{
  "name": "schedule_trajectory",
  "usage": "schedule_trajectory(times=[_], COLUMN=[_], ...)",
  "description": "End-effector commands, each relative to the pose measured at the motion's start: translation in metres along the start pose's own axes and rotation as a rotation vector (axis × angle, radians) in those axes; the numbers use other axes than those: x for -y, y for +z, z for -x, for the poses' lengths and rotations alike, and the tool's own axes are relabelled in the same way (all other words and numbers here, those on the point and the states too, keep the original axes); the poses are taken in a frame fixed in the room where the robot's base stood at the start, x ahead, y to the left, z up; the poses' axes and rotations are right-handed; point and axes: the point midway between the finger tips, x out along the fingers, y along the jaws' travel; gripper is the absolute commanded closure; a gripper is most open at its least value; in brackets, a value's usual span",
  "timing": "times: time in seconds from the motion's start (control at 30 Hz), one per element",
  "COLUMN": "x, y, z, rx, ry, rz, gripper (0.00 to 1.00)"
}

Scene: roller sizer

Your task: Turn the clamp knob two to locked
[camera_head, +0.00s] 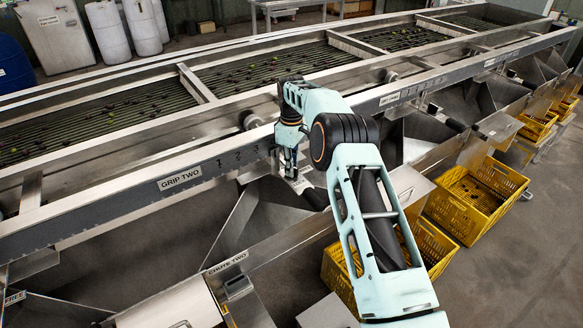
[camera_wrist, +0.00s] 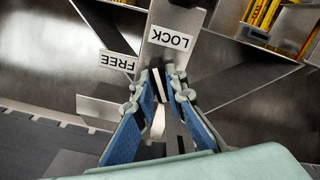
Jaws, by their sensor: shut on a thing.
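In the wrist view a dark clamp knob with a white stripe (camera_wrist: 160,86) sits between the fingertips of my gripper (camera_wrist: 164,88). The blue-padded fingers are closed around it. The knob's bar is slightly tilted, its upper end leaning left. A LOCK label (camera_wrist: 170,38) is above it on a metal plate, and a FREE label (camera_wrist: 118,61) is to the upper left; both read upside down. In the head view my gripper (camera_head: 291,166) points down at the front rail of the sizer (camera_head: 110,205), right of the GRIP TWO label (camera_head: 180,178). The knob is hidden there by my gripper.
My arm reaches in over the metal chutes. A CHUTE TWO label (camera_head: 228,262) is on the lower rail. Yellow crates (camera_head: 478,198) stand at the right, one partly behind my arm. Blue (camera_head: 12,66) and white barrels (camera_head: 108,32) stand at the back left.

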Motion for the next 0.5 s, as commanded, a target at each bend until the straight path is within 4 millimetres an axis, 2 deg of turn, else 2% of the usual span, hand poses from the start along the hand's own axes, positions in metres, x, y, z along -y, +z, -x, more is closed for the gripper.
schedule_trajectory(times=[0.5], x=[0.0001], y=[-0.0009], z=[0.0003], rx=[-0.001], ry=[0.001], rz=[-0.411], gripper=[1.0])
